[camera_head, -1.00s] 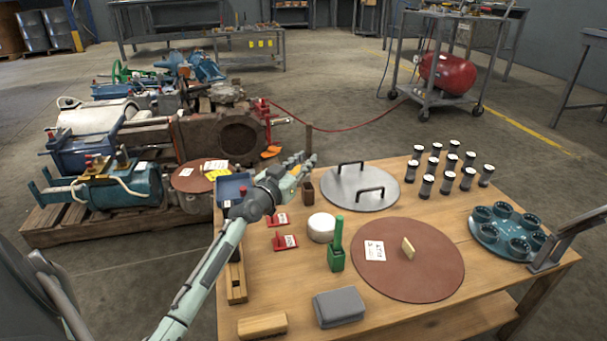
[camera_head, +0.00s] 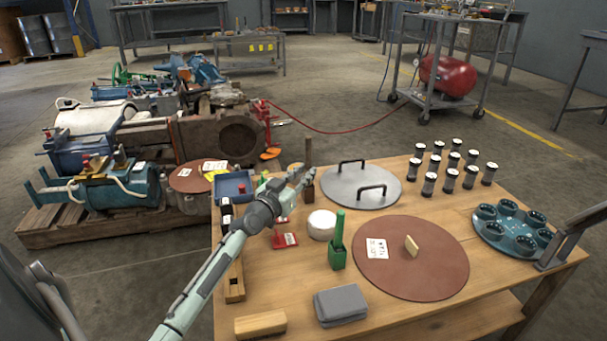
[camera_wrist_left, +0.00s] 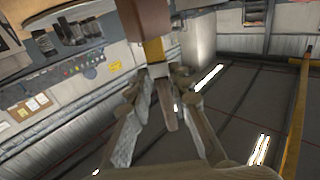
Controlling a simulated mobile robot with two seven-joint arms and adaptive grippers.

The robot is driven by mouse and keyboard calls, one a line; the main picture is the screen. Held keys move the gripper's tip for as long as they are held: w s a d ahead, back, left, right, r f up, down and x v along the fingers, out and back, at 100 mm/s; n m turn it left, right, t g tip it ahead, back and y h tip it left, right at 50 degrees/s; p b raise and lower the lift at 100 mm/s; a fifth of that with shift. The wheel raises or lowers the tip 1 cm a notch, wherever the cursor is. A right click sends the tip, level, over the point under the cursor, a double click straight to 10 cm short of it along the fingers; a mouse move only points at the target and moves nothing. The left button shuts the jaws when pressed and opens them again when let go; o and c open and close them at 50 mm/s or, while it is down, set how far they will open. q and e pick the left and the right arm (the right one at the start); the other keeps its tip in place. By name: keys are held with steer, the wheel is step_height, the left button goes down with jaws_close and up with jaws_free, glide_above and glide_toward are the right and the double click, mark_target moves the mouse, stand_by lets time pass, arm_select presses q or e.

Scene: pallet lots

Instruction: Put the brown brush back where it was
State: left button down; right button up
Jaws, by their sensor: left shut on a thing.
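The brown brush (camera_head: 308,151) stands about upright at the far left of the table, its handle rising above my left gripper (camera_head: 304,176). That gripper is shut on the brush. A brown holder block (camera_head: 307,193) is just below it on the table. In the left wrist view the fingers (camera_wrist_left: 165,100) close around the handle, with a yellowish band (camera_wrist_left: 153,49) and a brown block beyond. I cannot tell whether the brush's lower end is inside the holder. A grey part of my right arm (camera_head: 570,235) shows at the right edge; its jaw state is unclear.
A green brush in a green holder (camera_head: 338,257), a white round puck (camera_head: 322,224) and a steel lid (camera_head: 352,191) stand near. A brown disc (camera_head: 440,275), grey block (camera_head: 340,306), teal tray (camera_head: 495,240) and several dark jars occupy the rest. A blue bin (camera_head: 233,188) sits behind my left arm.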

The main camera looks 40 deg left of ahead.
arm_select(q)
steer(key=c, duration=1.4)
jaws_free()
